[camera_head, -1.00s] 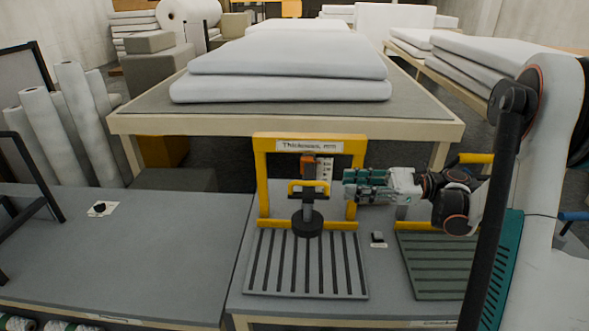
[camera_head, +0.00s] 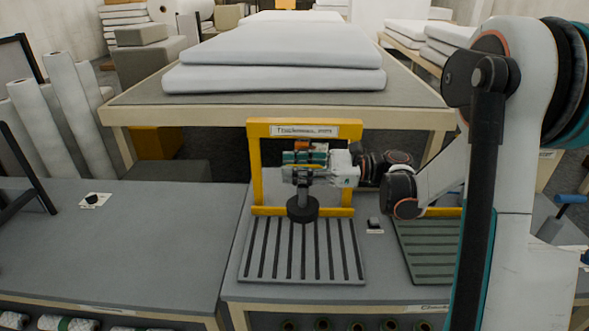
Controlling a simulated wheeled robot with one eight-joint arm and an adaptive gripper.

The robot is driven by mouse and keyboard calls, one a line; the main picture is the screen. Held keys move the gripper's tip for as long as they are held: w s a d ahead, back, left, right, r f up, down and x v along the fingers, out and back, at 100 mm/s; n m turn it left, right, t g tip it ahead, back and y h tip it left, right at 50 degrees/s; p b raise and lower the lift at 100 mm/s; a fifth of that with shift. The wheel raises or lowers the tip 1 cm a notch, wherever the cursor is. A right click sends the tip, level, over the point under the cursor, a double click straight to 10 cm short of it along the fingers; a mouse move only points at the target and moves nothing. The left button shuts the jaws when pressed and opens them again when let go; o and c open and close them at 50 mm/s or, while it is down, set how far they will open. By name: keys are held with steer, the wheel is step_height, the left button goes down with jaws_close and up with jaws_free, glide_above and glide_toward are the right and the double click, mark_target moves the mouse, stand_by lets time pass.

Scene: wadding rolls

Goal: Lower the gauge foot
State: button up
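The thickness gauge has a yellow frame (camera_head: 255,165) with a label plate on top, standing at the back of the grey table. Its dark round gauge foot (camera_head: 303,209) hangs on a stem in the middle of the frame, over the rear edge of a slotted grey plate (camera_head: 303,250). My gripper (camera_head: 290,165) reaches in from the right, through the frame, at the height of the foot's yellow handle. It covers the handle and most of the scale. Whether its fingers are open or closed around the handle cannot be made out.
A small dark block (camera_head: 374,222) with a label lies right of the slotted plate. A green slotted mat (camera_head: 430,248) lies further right, beneath my arm. White wadding slabs (camera_head: 275,60) lie on the table behind. The left table (camera_head: 130,245) is mostly clear.

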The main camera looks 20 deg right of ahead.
jaws_close()
steer(key=shift+f, duration=0.15)
steer(key=b, duration=0.3)
glide_above(294, 206)
step_height(294, 206, down, 4)
steer(key=shift+f, duration=0.2)
steer(key=shift+r, duration=0.1)
